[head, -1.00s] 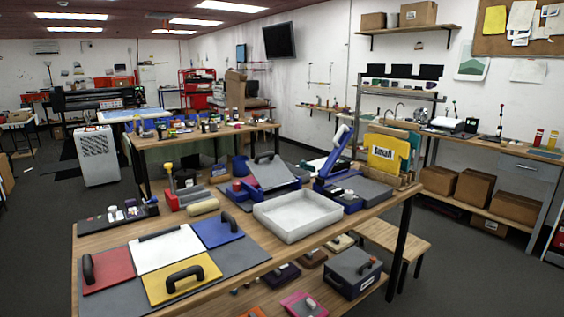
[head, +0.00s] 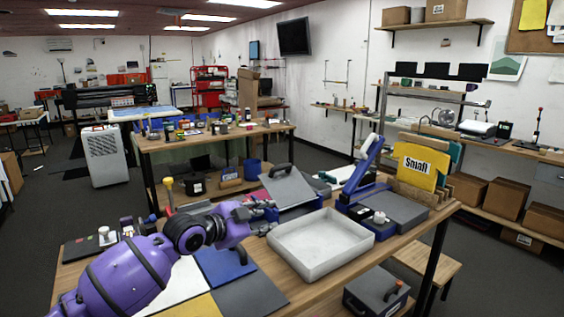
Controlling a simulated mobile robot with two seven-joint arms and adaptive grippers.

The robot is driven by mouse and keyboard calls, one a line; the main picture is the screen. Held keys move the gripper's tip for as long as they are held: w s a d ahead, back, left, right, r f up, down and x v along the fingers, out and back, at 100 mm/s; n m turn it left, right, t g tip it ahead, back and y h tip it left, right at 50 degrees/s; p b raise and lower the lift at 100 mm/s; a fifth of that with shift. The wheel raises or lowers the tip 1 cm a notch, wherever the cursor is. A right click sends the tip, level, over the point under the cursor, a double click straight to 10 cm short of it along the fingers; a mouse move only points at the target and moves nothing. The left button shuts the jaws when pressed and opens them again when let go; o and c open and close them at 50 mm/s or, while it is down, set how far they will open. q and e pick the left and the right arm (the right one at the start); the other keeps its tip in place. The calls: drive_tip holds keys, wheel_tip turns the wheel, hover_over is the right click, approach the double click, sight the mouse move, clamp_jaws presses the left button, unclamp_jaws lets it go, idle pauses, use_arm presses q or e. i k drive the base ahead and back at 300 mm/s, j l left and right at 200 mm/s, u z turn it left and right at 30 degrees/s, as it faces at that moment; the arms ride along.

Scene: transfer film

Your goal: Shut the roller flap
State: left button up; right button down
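A blue machine (head: 316,206) on the near table has a tilted grey flap (head: 290,188) with a black handle (head: 279,170) at its top edge; this looks like the roller flap, raised at a slant. My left gripper (head: 264,204) comes in from the left on my purple arm, just left of the flap's lower part. It is small and partly merged with the background, so I cannot tell whether its fingers are open or whether they touch the machine. My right gripper is not in view.
A white tray (head: 320,262) lies right in front of the machine. Right of it stands another blue device with a raised arm (head: 364,163). A yellow "Small" folder (head: 421,166) stands behind. Blue (head: 222,266) and other coloured panels lie below my arm.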

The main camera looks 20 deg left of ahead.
sight(284, 183)
drive_tip(key=i+j, duration=0.25)
drive_tip(key=i, duration=0.15)
drive_tip(key=i+j, duration=0.2)
drive_tip(key=i, duration=0.2)
drive_tip(key=i+j, duration=0.25)
drive_tip(key=i, duration=0.1)
